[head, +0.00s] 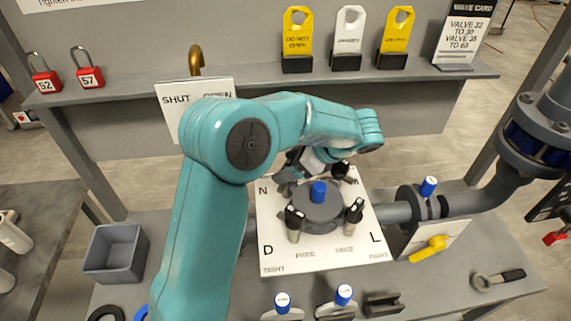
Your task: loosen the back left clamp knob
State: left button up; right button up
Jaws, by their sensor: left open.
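The filter press (315,212) is a round dark grey body with a blue cap (318,190) on top. It stands on a white plate (270,240) lettered N, D and L at visible corners. Black clamp knobs stand at its front left (294,218), front right (354,212) and back right (340,168). The back left clamp knob is hidden behind my left gripper. My left gripper (292,174) points down at the back left of the press, beside the N corner. It is open; whether it touches the knob I cannot tell. My right gripper is out of view.
A pipe with a flange and yellow valve handle (433,246) joins the press on the right. A wrench (498,281) lies at the right. A grey bin (115,252) stands at the left. Behind, a shelf (270,80) holds tags and red padlocks (45,80).

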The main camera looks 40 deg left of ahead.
pick_arm(q)
jog(key=shift+a+f, duration=0.3)
jog(key=shift+f, duration=0.05)
jog(key=shift+w+a+f, duration=0.25)
jog(key=shift+w+f, duration=0.05)
jog(key=shift+f, duration=0.15)
jog(key=shift+s+r, duration=0.15)
jog(key=shift+s, duration=0.25)
jog(key=c, duration=0.3)
jog(key=shift+w, duration=0.25)
jog(key=c, duration=0.7)
jog(key=shift+o, duration=0.2)
jog(key=shift+s, duration=0.15)
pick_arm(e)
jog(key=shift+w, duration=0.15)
pick_arm(q)
jog(key=m+t, duration=0.2)
jog(key=m, duration=0.1)
jog(key=shift+t+y, duration=0.3)
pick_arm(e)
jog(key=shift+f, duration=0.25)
